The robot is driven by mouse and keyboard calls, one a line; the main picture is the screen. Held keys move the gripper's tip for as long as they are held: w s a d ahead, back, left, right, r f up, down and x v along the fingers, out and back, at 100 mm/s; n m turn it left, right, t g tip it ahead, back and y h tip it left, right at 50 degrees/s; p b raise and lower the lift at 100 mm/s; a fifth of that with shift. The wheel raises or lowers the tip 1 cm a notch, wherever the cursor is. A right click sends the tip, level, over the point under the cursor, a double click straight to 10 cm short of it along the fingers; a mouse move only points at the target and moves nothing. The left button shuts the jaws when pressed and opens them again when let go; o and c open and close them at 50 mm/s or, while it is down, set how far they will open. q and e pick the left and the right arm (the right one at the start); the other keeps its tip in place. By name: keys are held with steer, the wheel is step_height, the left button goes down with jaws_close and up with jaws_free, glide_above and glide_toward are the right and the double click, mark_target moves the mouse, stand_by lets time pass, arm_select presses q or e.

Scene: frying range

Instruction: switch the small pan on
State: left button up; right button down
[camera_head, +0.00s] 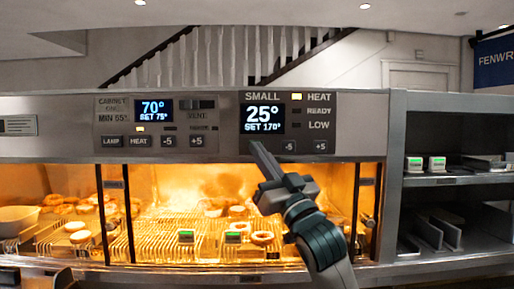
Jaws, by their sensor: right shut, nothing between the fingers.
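The SMALL control panel (287,125) is on the front of the range, right of centre. Its display (262,117) reads 25° over SET 170°. The HEAT lamp (297,97) is lit pale; the READY and LOW lamps look dark. A -5 button (289,146) and a +5 button (320,146) sit along its lower edge. My right gripper (256,147) is shut and empty, its tip at the panel's lower left, just under the display. It hides what is there; I cannot tell whether it touches. My left gripper is not in view.
The cabinet panel (157,127) to the left reads 70°, SET 75°. Below is a lit warming cabinet with wire racks (160,235), several ring-shaped foods and a pale bowl (18,221). Dark shelves (450,180) with small displays stand right.

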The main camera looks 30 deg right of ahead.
steer(key=shift+s, duration=0.15)
steer(key=shift+s+a+p, duration=0.3)
steer(key=shift+s+a, duration=0.25)
steer(key=shift+s, duration=0.3)
steer(key=shift+s+a+p, duration=0.3)
steer(key=shift+s+a, duration=0.2)
steer(key=shift+s, duration=0.3)
steer(key=shift+s+a+p, duration=0.3)
steer(key=shift+s+a, duration=0.25)
steer(key=shift+s, duration=0.3)
